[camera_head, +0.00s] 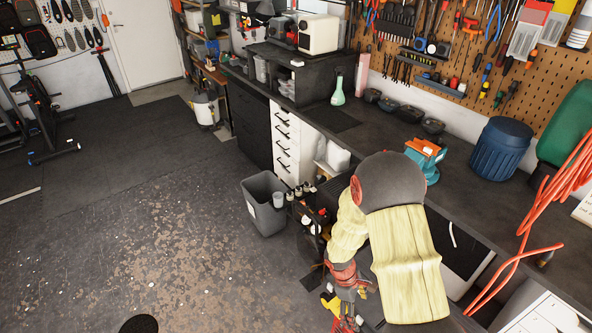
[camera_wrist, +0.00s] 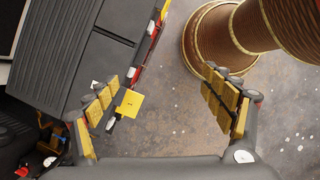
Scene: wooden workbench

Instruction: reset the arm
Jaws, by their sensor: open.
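My arm, with a pale yellow covering and a dark rounded joint, reaches down at the lower right of the head view. My gripper (camera_head: 345,308) hangs low at the front of the workbench (camera_head: 462,215), partly cut off by the bottom edge. In the wrist view, the two fingers with yellow pads stand wide apart, and my gripper (camera_wrist: 163,82) is open. Nothing is held between the fingers; the speckled floor shows between them.
A dark grey ribbed surface (camera_wrist: 75,65) lies close beside the left finger. A grey bin (camera_head: 265,205) and a dark bottle holder stand left of my arm. A blue-orange vise (camera_head: 425,153) and blue drum (camera_head: 502,148) sit on the bench.

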